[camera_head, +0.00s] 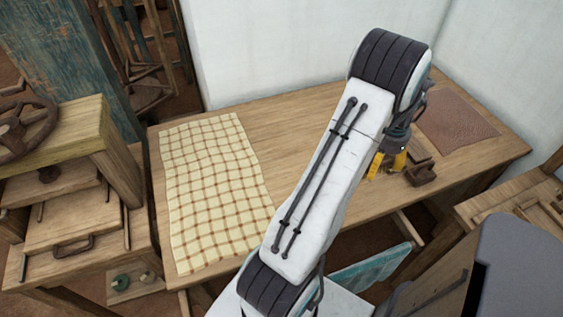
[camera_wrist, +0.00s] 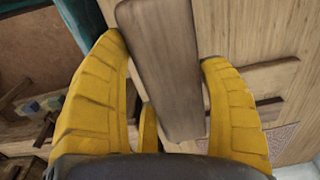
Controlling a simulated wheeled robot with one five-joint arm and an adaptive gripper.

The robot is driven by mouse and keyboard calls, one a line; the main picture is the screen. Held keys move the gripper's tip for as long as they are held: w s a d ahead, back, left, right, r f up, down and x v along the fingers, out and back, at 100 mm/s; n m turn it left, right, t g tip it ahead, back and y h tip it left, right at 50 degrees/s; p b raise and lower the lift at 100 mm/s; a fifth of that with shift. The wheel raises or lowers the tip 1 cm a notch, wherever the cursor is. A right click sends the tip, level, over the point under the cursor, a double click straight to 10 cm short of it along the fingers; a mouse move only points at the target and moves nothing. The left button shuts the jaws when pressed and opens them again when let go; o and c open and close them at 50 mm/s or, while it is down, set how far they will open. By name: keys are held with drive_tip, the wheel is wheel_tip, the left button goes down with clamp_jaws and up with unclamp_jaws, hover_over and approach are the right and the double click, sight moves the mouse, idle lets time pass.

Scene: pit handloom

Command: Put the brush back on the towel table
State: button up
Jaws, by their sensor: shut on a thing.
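The brush shows in the wrist view as a long, plain brown wooden piece (camera_wrist: 163,70) between my yellow fingers. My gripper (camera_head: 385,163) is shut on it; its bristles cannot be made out. In the head view my arm covers part of the gripper, which is over the right part of the wooden table (camera_head: 275,115). A checked cream towel (camera_head: 215,190) lies flat on the left part of this table. A small dark brown piece (camera_head: 421,173) shows just right of my fingers; I cannot tell whether it is part of the held brush.
A reddish-brown mat (camera_head: 455,122) lies at the table's right end. A wooden frame with a dark wheel (camera_head: 28,125) stands at the left. White walls (camera_head: 290,45) close off the back. The tabletop between towel and arm is clear.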

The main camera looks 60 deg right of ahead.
drive_tip(key=w+f, duration=0.2)
drive_tip(key=w, duration=0.2)
drive_tip(key=w+f+b, duration=0.1)
drive_tip(key=w+f, duration=0.1)
drive_tip(key=w, duration=0.1)
drive_tip(key=w+f, duration=0.3)
drive_tip(key=w, duration=0.1)
drive_tip(key=shift+w+a, duration=0.3)
drive_tip(key=shift+a, duration=0.1)
drive_tip(key=shift+f, duration=2)
drive_tip(key=shift+f+b, duration=0.1)
drive_tip(key=shift+b, duration=0.2)
drive_tip(key=o, duration=1.1)
